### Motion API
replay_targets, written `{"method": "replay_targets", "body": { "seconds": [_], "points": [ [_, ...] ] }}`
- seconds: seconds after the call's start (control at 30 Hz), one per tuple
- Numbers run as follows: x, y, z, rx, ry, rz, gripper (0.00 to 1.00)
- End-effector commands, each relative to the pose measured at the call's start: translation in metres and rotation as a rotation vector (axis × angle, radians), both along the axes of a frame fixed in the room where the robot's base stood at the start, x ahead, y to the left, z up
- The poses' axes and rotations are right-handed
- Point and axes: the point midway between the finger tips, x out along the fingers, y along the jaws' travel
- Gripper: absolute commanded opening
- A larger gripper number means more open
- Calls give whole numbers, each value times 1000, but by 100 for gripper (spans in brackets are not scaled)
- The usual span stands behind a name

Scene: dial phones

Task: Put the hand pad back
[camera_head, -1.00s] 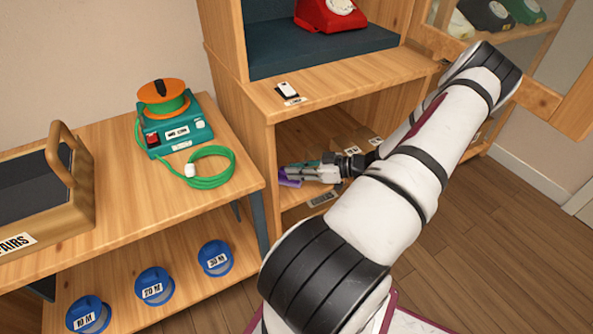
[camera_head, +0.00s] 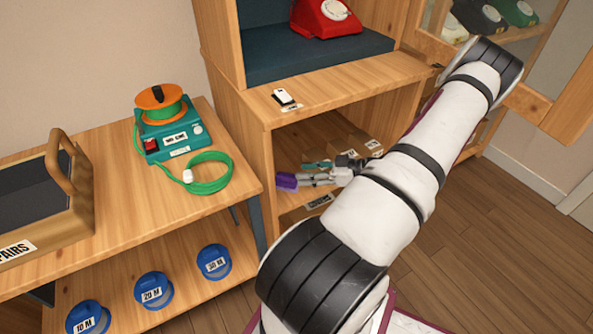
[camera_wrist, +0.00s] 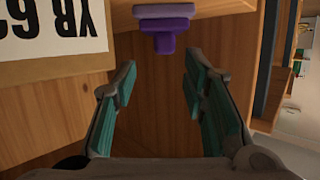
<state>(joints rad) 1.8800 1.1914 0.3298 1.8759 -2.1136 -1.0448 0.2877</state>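The purple hand pad (camera_head: 287,181) is at the left inside the open lower shelf of the wooden cabinet. In the wrist view the pad (camera_wrist: 165,25) lies just beyond my fingertips, with a lighter wide part and a darker narrow part facing me. My gripper (camera_head: 305,173) is inside the shelf, to the right of the pad. In the wrist view my gripper (camera_wrist: 160,75) is open, its two green-lined fingers apart with bare wood between them. The pad looks clear of both fingers. Whether it touches the shelf wall is hard to tell.
Cardboard boxes (camera_head: 369,147) with labels stand close by on the shelf; one labelled box (camera_wrist: 50,60) is near my left finger. The shelf top (camera_head: 330,98) is above my gripper. A side table (camera_head: 110,215) with a teal device (camera_head: 178,139) stands left.

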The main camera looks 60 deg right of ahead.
Motion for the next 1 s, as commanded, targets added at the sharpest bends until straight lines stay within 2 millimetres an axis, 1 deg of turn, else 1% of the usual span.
{"method": "replay_targets", "body": {
  "seconds": [0.03,0.2,0.3,0.4,0.6,1.0],
  "points": [
    [-11,-3,5,-1,3,-2,39],
    [-41,-11,15,-2,2,-1,39],
    [-54,-14,18,-1,1,-1,39],
    [-63,-16,21,0,0,-1,39],
    [-68,-17,22,0,-1,0,39],
    [-68,-17,22,0,0,0,39]
  ]
}}
